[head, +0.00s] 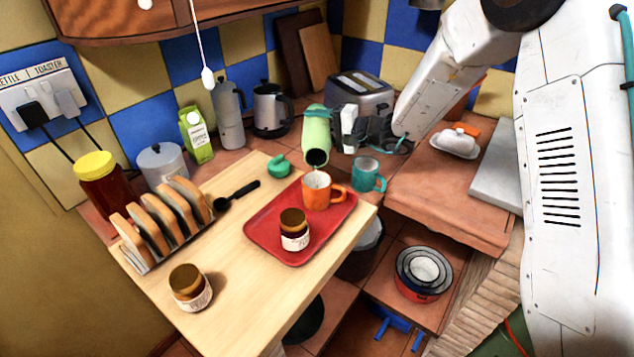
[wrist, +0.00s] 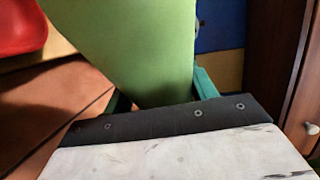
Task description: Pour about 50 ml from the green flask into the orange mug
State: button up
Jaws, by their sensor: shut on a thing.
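The green flask (head: 316,130) is tipped mouth down, its dark opening just above the orange mug (head: 322,192). A faint thin trace shows between mouth and mug; I cannot tell how much liquid has passed. The mug stands upright on the red tray (head: 262,232), handle to the right; its fill level cannot be read. My gripper (head: 340,132) is shut on the flask from the right. In the wrist view the flask (wrist: 130,40) fills the space between the teal fingers of my gripper (wrist: 162,95).
A teal mug (head: 366,175) stands close right of the orange mug. A labelled jar (head: 294,232) shares the tray. A green lid (head: 278,166), black scoop (head: 235,195) and toast rack (head: 165,225) lie to the left. A toaster (head: 360,92) and kettle (head: 270,110) stand behind.

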jog(key=shift+w+f+m+g+h, duration=0.4)
jog(key=shift+f+m+g+h, duration=0.1)
jog(key=shift+m, duration=0.6)
jog(key=shift+r, duration=0.1)
dwell(1.1)
